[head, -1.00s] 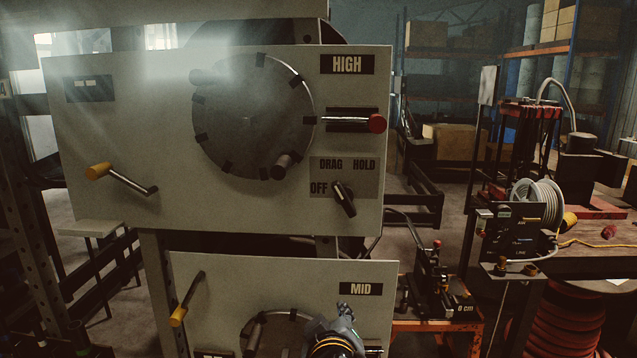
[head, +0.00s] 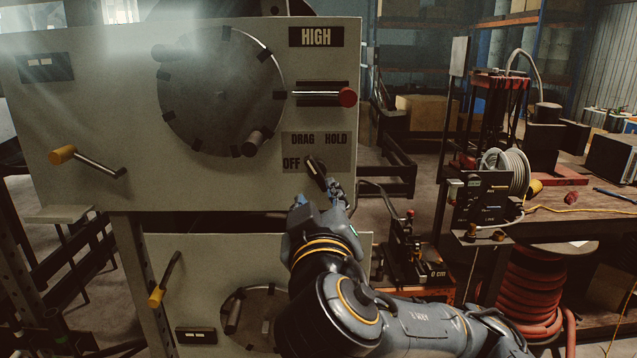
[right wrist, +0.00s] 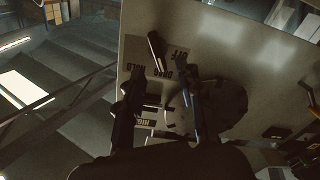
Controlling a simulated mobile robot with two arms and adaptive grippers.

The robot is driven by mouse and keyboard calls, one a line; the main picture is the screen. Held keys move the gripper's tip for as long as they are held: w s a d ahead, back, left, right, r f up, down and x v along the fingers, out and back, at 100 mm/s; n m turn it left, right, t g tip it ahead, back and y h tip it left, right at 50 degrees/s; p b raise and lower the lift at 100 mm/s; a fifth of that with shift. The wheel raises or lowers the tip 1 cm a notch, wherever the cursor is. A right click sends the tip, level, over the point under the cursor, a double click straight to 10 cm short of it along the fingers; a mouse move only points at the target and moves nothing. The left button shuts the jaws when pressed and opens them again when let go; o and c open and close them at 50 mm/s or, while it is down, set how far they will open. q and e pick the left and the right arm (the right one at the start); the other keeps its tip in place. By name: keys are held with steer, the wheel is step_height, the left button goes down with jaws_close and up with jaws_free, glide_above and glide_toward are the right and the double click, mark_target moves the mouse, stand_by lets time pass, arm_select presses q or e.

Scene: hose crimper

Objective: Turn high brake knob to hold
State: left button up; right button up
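The high brake knob (head: 316,173) is a black bar knob on the label plate (head: 343,165) marked OFF, DRAG and HOLD, below the HIGH sign. It is tilted, its upper end toward DRAG and its lower end toward the lower right. My right gripper (head: 320,193) is just below the knob in the head view, close to the panel. In the right wrist view, the right gripper's (right wrist: 160,82) two fingers are spread with nothing between them. The knob (right wrist: 155,48) shows beyond the fingertips, apparently not gripped. My left gripper is not in view.
On the HIGH panel (head: 95,120) are a round disc (head: 215,90), a red-knobbed lever (head: 347,97) above the brake plate, and a yellow-handled crank (head: 63,155). A lower panel (head: 205,265) sits beneath.

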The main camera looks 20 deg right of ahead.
mark_target(318, 180)
steer(key=b+x, duration=0.3)
steer(key=shift+w+d+f, duration=0.15)
steer(key=shift+w+d, duration=0.1)
steer(key=shift+d, duration=0.15)
steer(key=p+x, duration=0.2)
steer(key=x, duration=0.2)
steer(key=shift+w+r+p, duration=0.1)
steer(key=shift+r+p, duration=0.2)
steer(key=shift+p, duration=0.1)
steer(key=shift+w+d+f, duration=0.15)
steer(key=shift+w, duration=0.45)
jaws_close()
steer(key=shift+f, duration=0.1)
